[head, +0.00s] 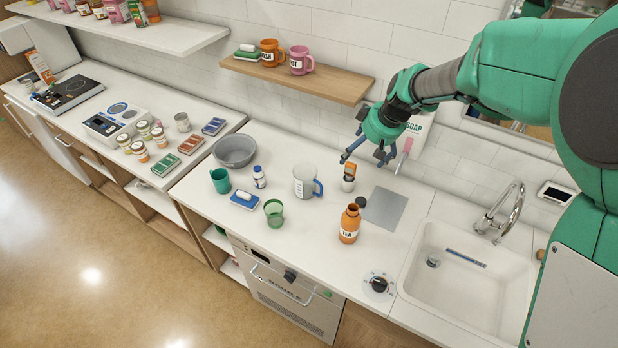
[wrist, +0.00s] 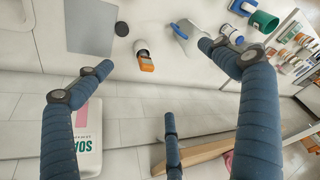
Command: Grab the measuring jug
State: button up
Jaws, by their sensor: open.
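The measuring jug (head: 305,183) is a clear, whitish jug with a blue handle on its right. It stands upright on the white counter in the head view. In the wrist view the jug (wrist: 186,40) shows at the top, partly hidden behind a finger. My gripper (head: 364,150) is open and empty, above the back of the counter, to the right of the jug and apart from it. Its blue fingers (wrist: 150,90) are spread wide in the wrist view.
An orange-topped white container (head: 349,178) stands between jug and gripper. An orange bottle (head: 350,224), green cup (head: 273,212), teal mug (head: 220,180), white bottle (head: 259,177) and grey bowl (head: 235,151) stand around. A shelf (head: 300,80) hangs behind. A sink (head: 465,270) lies right.

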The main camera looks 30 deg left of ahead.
jog(key=a+f+n+p, duration=0.1)
jog(key=a+f+p, duration=0.1)
jog(key=a+f, duration=0.3)
jog(key=a+f+n+g+p, duration=0.1)
jog(key=a+f, duration=0.3)
jog(key=a, duration=0.5)
jog(key=shift+a+f+n+p, duration=0.4)
jog(key=shift+n+p, duration=0.1)
jog(key=shift+p, duration=0.3)
jog(key=shift+f, duration=0.1)
jog(key=p, duration=0.1)
send_near(307, 175)
jog(key=shift+s+d+r, duration=0.15)
jog(key=shift+s, duration=0.5)
jog(key=shift+s+d+r, duration=0.1)
jog(key=shift+s, duration=0.55)
jog(key=shift+s+d+r, duration=0.15)
jog(key=shift+s, duration=0.5)
jog(key=shift+f, duration=0.15)
jog(key=shift+p+x, duration=0.7)
jog(key=shift+x, duration=1.75)
jog(key=shift+w, duration=0.1)
